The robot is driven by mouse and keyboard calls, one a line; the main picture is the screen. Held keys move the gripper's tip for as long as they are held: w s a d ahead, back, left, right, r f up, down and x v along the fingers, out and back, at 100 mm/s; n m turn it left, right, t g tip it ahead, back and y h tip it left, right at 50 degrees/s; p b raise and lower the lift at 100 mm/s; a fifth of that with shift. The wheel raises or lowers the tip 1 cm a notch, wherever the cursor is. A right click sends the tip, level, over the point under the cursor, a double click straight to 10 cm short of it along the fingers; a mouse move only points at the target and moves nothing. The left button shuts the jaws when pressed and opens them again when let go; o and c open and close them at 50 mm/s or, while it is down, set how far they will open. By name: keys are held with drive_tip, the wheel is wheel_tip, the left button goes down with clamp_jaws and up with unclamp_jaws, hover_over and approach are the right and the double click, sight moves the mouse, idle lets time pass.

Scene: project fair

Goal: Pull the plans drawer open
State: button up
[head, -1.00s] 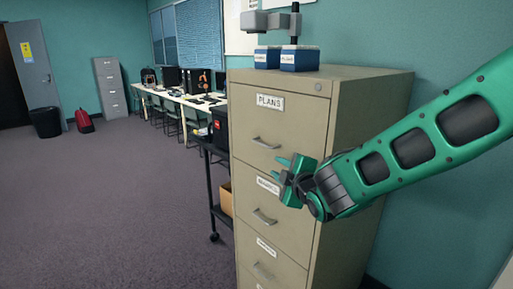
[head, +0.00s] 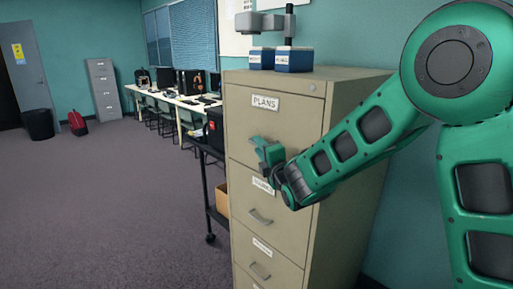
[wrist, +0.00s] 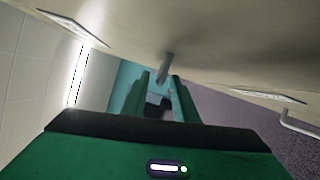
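The plans drawer (head: 243,123) is the top drawer of a beige filing cabinet and carries a white "PLANS" label (head: 265,103). It sits flush in the cabinet. My gripper (head: 262,150) is at the drawer's lower front and hides its handle in the head view. In the wrist view the grey handle (wrist: 165,68) shows between the tips of my two green fingers (wrist: 160,82). The fingers stand apart, with a gap visible between them. Whether either finger touches the handle, I cannot tell.
Lower drawers with handles (head: 260,217) are below, also shut. A black cart (head: 207,185) stands left of the cabinet. The carpet (head: 110,210) in front and left is clear.

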drive_tip(key=shift+x, duration=1.15)
clamp_jaws()
drive_tip(key=shift+d+f, duration=0.1)
drive_tip(key=shift+f, duration=0.15)
idle(0.4)
